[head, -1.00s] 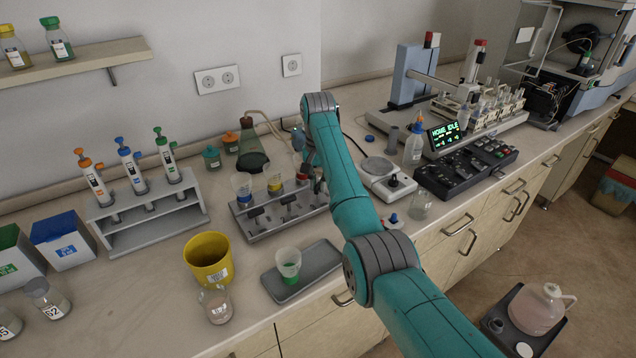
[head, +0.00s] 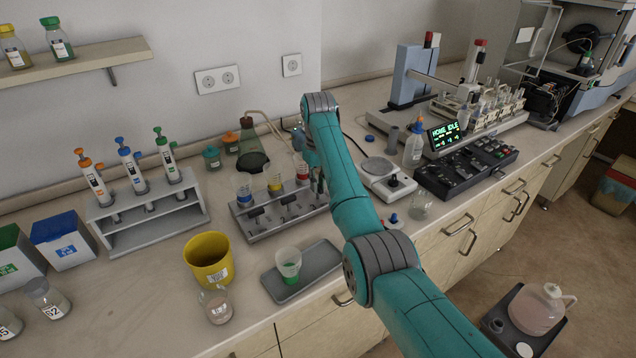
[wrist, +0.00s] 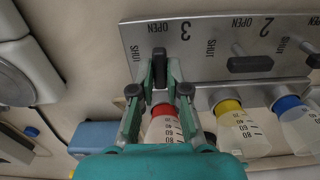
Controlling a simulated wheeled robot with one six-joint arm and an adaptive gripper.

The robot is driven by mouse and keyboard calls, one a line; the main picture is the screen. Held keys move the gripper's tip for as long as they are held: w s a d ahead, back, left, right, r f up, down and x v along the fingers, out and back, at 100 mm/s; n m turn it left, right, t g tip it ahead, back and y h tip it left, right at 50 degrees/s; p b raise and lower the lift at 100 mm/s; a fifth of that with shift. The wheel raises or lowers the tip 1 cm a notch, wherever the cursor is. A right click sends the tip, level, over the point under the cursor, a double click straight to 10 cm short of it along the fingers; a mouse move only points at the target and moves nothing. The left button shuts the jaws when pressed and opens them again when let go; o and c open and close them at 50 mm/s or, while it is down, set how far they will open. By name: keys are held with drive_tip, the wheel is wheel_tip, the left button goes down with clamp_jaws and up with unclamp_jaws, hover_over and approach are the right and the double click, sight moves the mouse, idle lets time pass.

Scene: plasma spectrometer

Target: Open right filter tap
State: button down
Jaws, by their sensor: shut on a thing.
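The filter rack (head: 262,228) stands on the bench with several black tap handles on its metal plate, also in the wrist view (wrist: 215,75). The right filter tap (wrist: 160,54), marked 3, is between my gripper's fingers (wrist: 159,72). My gripper is shut on this handle, which stands vertical in the wrist view, lined up with its OPEN mark. The middle tap handle (wrist: 250,64), marked 2, lies crosswise towards its SHUT mark. The red-banded filter cup (wrist: 164,112) is beyond the gripped tap, partly hidden by my fingers. In the head view my gripper (head: 318,180) is mostly hidden by my arm.
Yellow-banded (wrist: 232,115) and blue-banded (wrist: 292,112) cups stand beside the red one. A flask (head: 252,155) with tubing is behind the rack. A grey tray (head: 318,268) with a green-filled cup lies in front. A balance-like device (head: 385,178) is close on the right.

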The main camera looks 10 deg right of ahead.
drive_tip(key=shift+n, duration=0.3)
idle(0.4)
drive_tip(key=c, duration=1.2)
unclamp_jaws()
drive_tip(key=shift+o, duration=0.2)
